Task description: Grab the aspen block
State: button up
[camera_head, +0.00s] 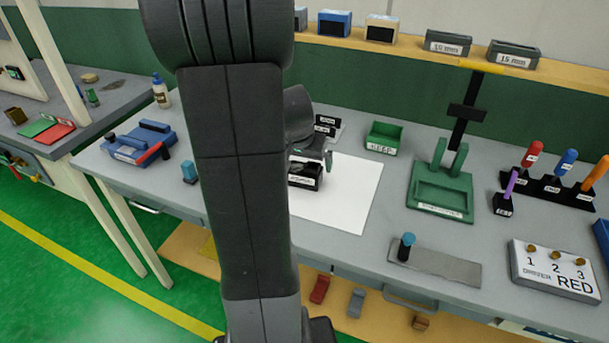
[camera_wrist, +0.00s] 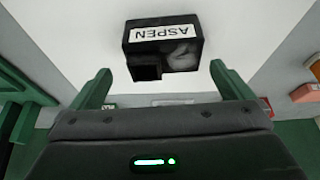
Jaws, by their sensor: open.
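The aspen block (camera_wrist: 193,60) is a small black block with a white label reading ASPEN. In the wrist view it lies just beyond and between my open fingertips, apart from both. In the head view the black block (camera_head: 304,178) sits on a white sheet (camera_head: 350,205) on the grey workbench, partly hidden by my arm and gripper. My gripper (camera_wrist: 161,78) is open and empty, with two green fingers. In the head view my gripper (camera_head: 328,160) is right above and beside the block.
A green KEEP bin (camera_head: 384,138) stands behind the sheet. A green fixture (camera_head: 441,190) stands to the right, and a blue vise-like tool (camera_head: 140,143) to the left. A black labelled holder (camera_head: 325,128) is behind my gripper. The sheet's right part is bare.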

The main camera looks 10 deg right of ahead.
aim_at(305, 169)
jog(key=shift+x, duration=2.65)
jog(key=shift+w+a, duration=0.1)
jog(key=shift+a, duration=0.1)
jog(key=c, duration=1)
